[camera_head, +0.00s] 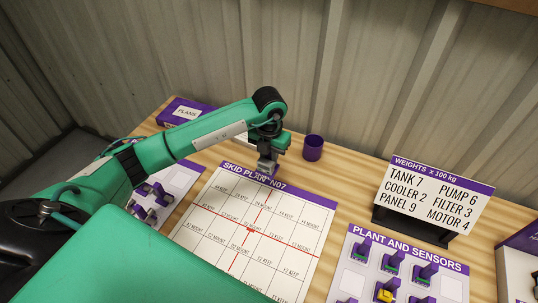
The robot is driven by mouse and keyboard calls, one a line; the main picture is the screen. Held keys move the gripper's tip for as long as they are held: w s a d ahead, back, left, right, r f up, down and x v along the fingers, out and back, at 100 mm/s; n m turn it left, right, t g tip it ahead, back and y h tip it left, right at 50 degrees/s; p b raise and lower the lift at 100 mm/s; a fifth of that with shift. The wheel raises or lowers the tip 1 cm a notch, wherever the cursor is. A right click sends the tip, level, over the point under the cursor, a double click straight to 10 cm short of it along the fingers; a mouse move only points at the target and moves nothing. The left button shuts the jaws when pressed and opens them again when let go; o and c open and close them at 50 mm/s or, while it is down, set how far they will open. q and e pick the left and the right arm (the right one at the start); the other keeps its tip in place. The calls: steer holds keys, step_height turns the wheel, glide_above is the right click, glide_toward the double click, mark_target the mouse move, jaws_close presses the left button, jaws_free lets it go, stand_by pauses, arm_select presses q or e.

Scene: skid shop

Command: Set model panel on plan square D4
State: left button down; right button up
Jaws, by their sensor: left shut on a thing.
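The plan sheet, headed SKID PLAN N07 (288,248), lies on the table with a lettered grid and red lines. My left gripper (267,166) is at the sheet's far edge, over the heading. It is shut on a small greyish piece, apparently the model panel, mostly hidden by the fingers. I cannot tell whether the piece touches the sheet. My right gripper is not in view.
A purple cup (313,148) stands just behind the sheet. A weights sign (432,195) stands at right, behind a PLANT AND SENSORS board (352,283) with several models. Another board with models (182,180) lies left, partly behind my arm. A purple PLANS box (172,112) stands far left.

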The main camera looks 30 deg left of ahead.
mark_target(269, 168)
arm_select(q)
steer(key=shift+f, duration=0.25)
steer(key=shift+f+b, duration=0.45)
steer(key=shift+f, duration=0.2)
steer(key=shift+f+b, duration=1.25)
steer(key=shift+f, duration=0.65)
steer(key=shift+b, duration=0.3)
